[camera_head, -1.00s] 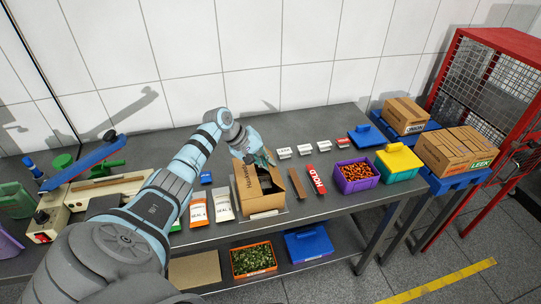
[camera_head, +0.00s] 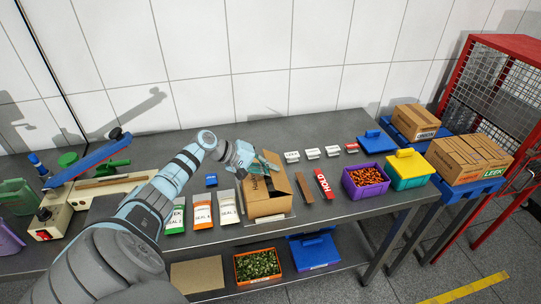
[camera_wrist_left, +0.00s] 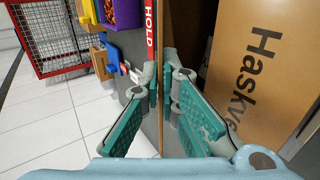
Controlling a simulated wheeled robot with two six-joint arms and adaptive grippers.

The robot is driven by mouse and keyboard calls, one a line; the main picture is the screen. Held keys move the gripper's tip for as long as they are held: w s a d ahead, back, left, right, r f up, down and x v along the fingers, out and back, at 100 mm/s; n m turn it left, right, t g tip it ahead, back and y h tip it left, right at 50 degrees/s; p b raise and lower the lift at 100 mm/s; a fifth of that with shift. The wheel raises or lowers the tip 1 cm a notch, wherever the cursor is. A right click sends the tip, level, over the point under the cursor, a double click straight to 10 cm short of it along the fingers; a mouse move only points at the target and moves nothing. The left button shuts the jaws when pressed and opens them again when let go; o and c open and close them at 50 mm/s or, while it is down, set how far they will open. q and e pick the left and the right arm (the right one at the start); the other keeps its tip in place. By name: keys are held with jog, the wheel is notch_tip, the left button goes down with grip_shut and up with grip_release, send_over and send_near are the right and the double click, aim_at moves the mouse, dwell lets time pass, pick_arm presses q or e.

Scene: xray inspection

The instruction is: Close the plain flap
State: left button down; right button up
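The open cardboard box (camera_head: 262,208) stands on the table. Its flap printed "Haskv..." (camera_wrist_left: 262,70) stands on the right in the left wrist view. The plain flap (camera_head: 281,182) stands raised on the box's right side in the head view. In the left wrist view the plain flap (camera_wrist_left: 159,30) shows edge-on as a thin brown strip. My left gripper (camera_wrist_left: 159,75) has its fingertips close on both sides of this strip and appears shut on it. In the head view the left gripper (camera_head: 266,163) is at the box's far edge. My right gripper is out of view.
A brown strip (camera_head: 305,189) and a red HOLD bar (camera_head: 323,184) lie right of the box. A purple crate (camera_head: 353,184) and a yellow-lidded bin (camera_head: 408,177) are farther right.

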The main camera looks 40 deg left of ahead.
pick_arm(q)
jog(key=c, duration=1.8)
grip_release()
jog(key=shift+c, duration=0.2)
jog(key=v, duration=1.1)
jog(key=shift+s+r, duration=0.2)
jog(key=shift+r, duration=0.1)
jog(key=shift+a, duration=0.15)
